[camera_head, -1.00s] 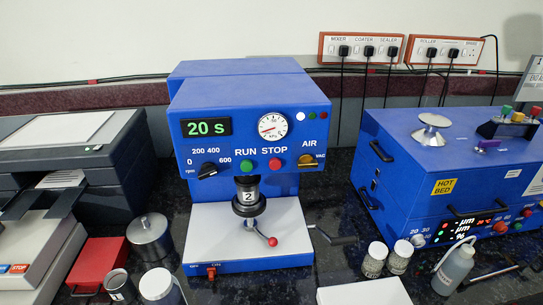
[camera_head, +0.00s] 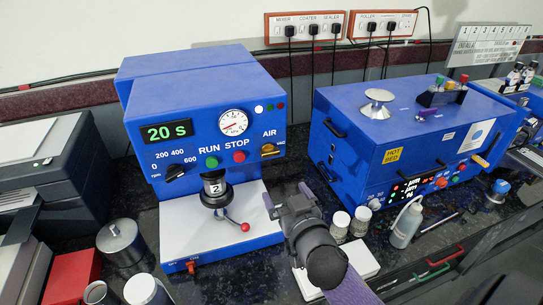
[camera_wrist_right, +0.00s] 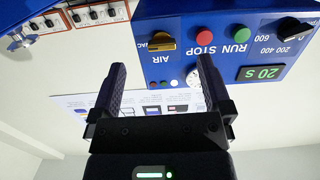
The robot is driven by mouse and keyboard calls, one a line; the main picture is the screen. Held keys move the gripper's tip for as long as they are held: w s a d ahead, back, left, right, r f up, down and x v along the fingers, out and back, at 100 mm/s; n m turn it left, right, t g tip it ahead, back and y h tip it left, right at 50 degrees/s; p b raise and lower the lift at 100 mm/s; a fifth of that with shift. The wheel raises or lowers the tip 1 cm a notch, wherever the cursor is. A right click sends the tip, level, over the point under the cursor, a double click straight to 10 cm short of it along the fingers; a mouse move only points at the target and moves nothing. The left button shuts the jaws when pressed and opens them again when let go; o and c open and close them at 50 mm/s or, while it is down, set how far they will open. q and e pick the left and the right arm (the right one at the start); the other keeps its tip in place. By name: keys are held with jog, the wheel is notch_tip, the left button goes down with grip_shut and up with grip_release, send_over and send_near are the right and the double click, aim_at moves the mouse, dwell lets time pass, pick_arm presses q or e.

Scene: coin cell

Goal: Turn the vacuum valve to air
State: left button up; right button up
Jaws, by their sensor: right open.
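The yellow vacuum valve knob (camera_head: 269,149) is on the front panel of the blue coater (camera_head: 200,95), under the AIR label and beside the VAC label. Its handle lies roughly level, along the VAC side. The knob also shows in the right wrist view (camera_wrist_right: 161,41), where the panel appears upside down. My right gripper (camera_head: 286,197) is open and empty, below and in front of the knob, apart from it. In the right wrist view, the knob sits between and beyond the two spread fingertips (camera_wrist_right: 162,68). My left gripper is not in view.
RUN (camera_head: 211,162) and STOP (camera_head: 239,156) buttons sit left of the valve. A red-tipped lever (camera_head: 244,227) sticks out below the panel. The hot bed (camera_head: 400,130) stands to the right. Jars (camera_head: 340,225) and a wash bottle (camera_head: 405,225) stand near my right arm.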

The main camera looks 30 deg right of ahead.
aim_at(271, 154)
jog(key=shift+t+h, duration=0.3)
jog(key=shift+t, duration=0.1)
jog(key=w+r, duration=0.1)
jog(key=w, duration=0.2)
jog(key=w+d+r, duration=0.1)
jog(key=w, duration=0.2)
jog(key=w+d+r, duration=0.1)
jog(key=w, duration=0.1)
jog(key=shift+w+d+r, duration=0.1)
jog(key=shift+w, duration=0.3)
jog(key=shift+w+d, duration=0.1)
jog(key=shift+w, duration=0.3)
